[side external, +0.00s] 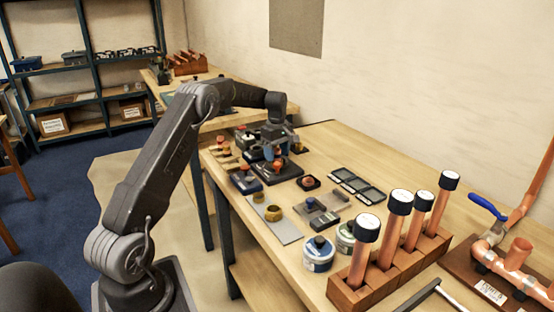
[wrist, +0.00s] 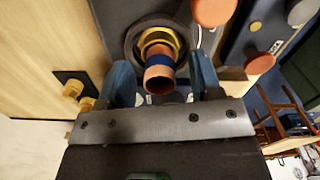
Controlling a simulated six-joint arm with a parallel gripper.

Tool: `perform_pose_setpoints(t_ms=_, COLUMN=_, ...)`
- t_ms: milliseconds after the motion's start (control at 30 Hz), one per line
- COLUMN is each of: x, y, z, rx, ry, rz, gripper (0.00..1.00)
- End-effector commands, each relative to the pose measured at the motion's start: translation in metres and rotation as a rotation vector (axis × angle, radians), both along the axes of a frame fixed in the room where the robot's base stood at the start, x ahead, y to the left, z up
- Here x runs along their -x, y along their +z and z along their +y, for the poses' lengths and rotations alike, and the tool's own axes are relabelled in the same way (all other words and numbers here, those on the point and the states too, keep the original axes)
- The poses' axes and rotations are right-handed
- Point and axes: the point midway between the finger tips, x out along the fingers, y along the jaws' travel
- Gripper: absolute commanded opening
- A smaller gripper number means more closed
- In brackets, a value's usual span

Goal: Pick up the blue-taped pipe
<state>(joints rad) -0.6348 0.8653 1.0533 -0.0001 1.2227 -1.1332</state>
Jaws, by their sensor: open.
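The blue-taped pipe (wrist: 160,66) is a short copper tube with a blue band. In the wrist view it stands end-on to the camera, with a yellow ring around it and a dark round holder behind. My gripper (wrist: 163,78) has one blue finger on each side of the pipe. The fingers are open, with a visible gap to the pipe on each side. In the side view my gripper (side external: 279,145) is low over the far part of the bench, among small fixtures. The pipe is hard to make out there.
Orange-topped parts (wrist: 212,12) stand close to the right finger, and brass fittings (wrist: 73,90) lie left. Capped copper pipes stand in a wooden rack (side external: 345,296) at the near right. A pipe assembly with a blue handle (side external: 487,207) is at far right. Jars (side external: 319,254) stand beside the rack.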

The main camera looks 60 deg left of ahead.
Motion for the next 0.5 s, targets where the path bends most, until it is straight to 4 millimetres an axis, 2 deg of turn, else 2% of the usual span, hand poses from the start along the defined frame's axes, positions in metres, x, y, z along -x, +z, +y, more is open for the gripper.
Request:
perform_pose_setpoints(t_ms=267, x=0.0002, y=-0.0053, z=0.0, rx=0.0, ry=0.0, rz=0.0, gripper=0.59)
perform_pose_setpoints(t_ms=500, x=0.0002, y=-0.005, z=0.0, rx=0.0, ry=0.0, rz=0.0, gripper=0.38)
